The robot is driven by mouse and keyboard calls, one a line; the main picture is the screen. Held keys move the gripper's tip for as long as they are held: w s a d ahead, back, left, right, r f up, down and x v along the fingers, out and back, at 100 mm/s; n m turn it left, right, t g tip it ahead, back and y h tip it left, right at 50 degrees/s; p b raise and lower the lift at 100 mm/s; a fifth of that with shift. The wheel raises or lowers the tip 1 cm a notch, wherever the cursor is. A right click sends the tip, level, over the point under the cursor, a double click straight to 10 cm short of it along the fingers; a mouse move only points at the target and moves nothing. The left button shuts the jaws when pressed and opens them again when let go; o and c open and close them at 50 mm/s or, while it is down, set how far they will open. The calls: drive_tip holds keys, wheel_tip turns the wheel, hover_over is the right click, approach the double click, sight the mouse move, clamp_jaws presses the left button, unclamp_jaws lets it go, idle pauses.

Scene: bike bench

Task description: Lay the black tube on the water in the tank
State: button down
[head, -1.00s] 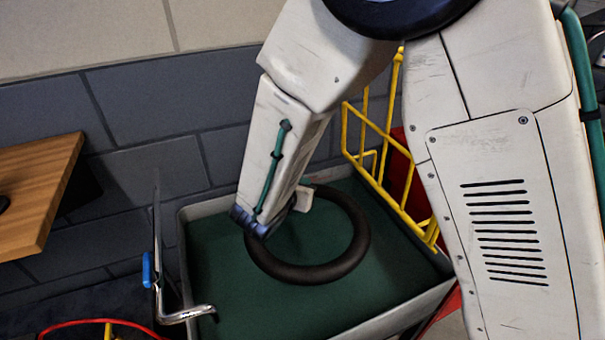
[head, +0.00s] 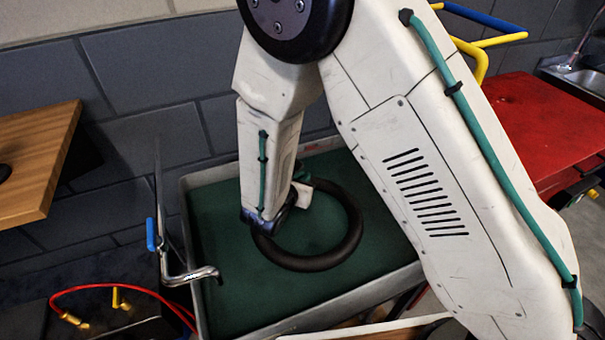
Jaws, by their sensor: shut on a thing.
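The black tube (head: 317,262) is a dark ring at the tank in the head view. It lies roughly level over the green water (head: 230,290); I cannot tell whether it touches the surface. The tank (head: 376,287) is a grey, open rectangular box. My gripper (head: 268,226) points down at the ring's left side and is shut on the tube. My arm hides part of the ring's far left side and the fingertips are mostly hidden.
A bent metal bar with a blue grip (head: 151,235) stands at the tank's left edge. A wooden shelf (head: 38,165) is at left. A red hose (head: 120,288) lies at lower left. A red table (head: 545,130) is at right. A grey block wall (head: 160,75) stands behind.

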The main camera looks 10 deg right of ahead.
drive_tip(key=c, duration=1.5)
unclamp_jaws()
drive_tip(key=v, duration=0.8)
drive_tip(key=s+d+r+m+g+h, duration=0.1)
drive_tip(key=s+d+r+m+g, duration=0.25)
drive_tip(key=d+r+m, duration=0.5)
drive_tip(key=s+d+r+m+g+h, duration=0.1)
drive_tip(key=s+d+r+m+g, duration=0.1)
drive_tip(key=d+r+m+g, duration=0.45)
drive_tip(key=s+d+r+m+y, duration=0.3)
drive_tip(key=s+r+m+y, duration=0.5)
drive_tip(key=s+r+m, duration=0.55)
drive_tip(key=s+d+f+m, duration=0.1)
drive_tip(key=s+d+f, duration=0.3)
drive_tip(key=s+d, duration=0.1)
drive_tip(key=shift+d+y, duration=0.25)
drive_tip(key=shift+y, duration=0.05)
